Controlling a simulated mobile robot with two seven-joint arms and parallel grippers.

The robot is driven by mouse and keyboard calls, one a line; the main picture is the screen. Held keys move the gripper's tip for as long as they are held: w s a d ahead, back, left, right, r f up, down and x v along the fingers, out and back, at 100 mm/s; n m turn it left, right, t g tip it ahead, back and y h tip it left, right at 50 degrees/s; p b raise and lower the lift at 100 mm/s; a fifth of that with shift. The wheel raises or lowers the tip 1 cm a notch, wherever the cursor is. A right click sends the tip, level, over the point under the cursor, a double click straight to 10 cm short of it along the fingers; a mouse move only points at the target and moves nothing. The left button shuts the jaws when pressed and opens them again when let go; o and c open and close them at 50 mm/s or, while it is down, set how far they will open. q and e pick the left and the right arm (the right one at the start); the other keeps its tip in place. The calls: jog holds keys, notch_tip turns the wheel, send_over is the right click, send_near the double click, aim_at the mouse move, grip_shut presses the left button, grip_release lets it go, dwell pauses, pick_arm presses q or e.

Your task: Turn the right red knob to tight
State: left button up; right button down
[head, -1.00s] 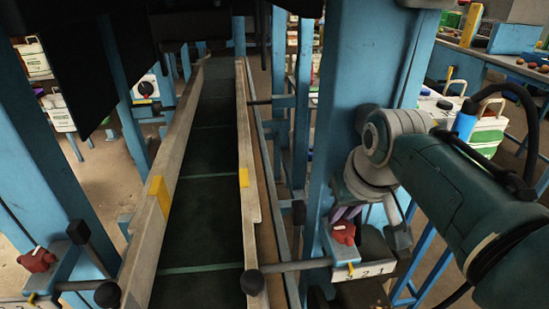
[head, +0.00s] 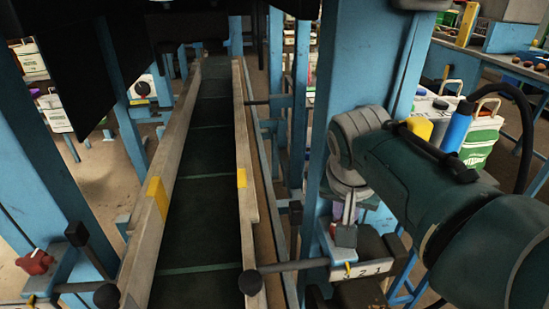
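The right red knob is hidden in the head view behind my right gripper (head: 346,234). Its blue mount carries a white scale plate (head: 372,270) marked 3 2 1, with a small yellow pointer (head: 349,267) near the plate's left part. My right gripper points down over the knob's place, its grey fingertips overlapping it in the picture. I cannot tell whether the fingers touch or grip the knob. The left red knob (head: 36,262) sits on its own blue mount at the lower left, with nothing on it. My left gripper is out of view.
A dark conveyor belt (head: 202,220) runs away between two pale rails. A rod with a black ball end (head: 250,282) extends beside the right mount. A blue post (head: 345,75) stands just behind my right arm. Crates and a blue bottle (head: 457,128) stand at right.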

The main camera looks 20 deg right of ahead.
jog(key=m, duration=0.1)
jog(key=m+g+b, duration=0.1)
jog(key=m, duration=0.1)
jog(key=shift+s+d+f+h, duration=0.15)
jog(key=shift+s+f+h, duration=0.05)
jog(key=shift+h, duration=0.1)
jog(key=m+b, duration=0.1)
jog(key=m+g, duration=0.1)
jog(key=m+b, duration=0.1)
jog(key=shift+s+d+m+b, duration=0.1)
jog(key=shift+s+m+b, duration=0.15)
jog(key=shift+m+b, duration=0.05)
jog(key=m+g+b, duration=0.1)
jog(key=m, duration=0.1)
jog(key=m+b, duration=0.1)
jog(key=b, duration=0.1)
jog(key=shift+s+m+g+h, duration=0.3)
jog(key=shift+s+m+g, duration=0.05)
jog(key=shift+m+g, duration=0.05)
jog(key=shift+s+r+m+g+b, duration=0.1)
jog(key=shift+m+g+b, duration=0.3)
jog(key=shift+m, duration=0.3)
jog(key=c, duration=0.9)
grip_release()
jog(key=shift+o, duration=0.2)
jog(key=shift+r, duration=0.1)
jog(key=s+v, duration=0.1)
jog(key=v, duration=0.8)
jog(key=shift+w+r+p, duration=0.4)
jog(key=shift+w, duration=0.1)
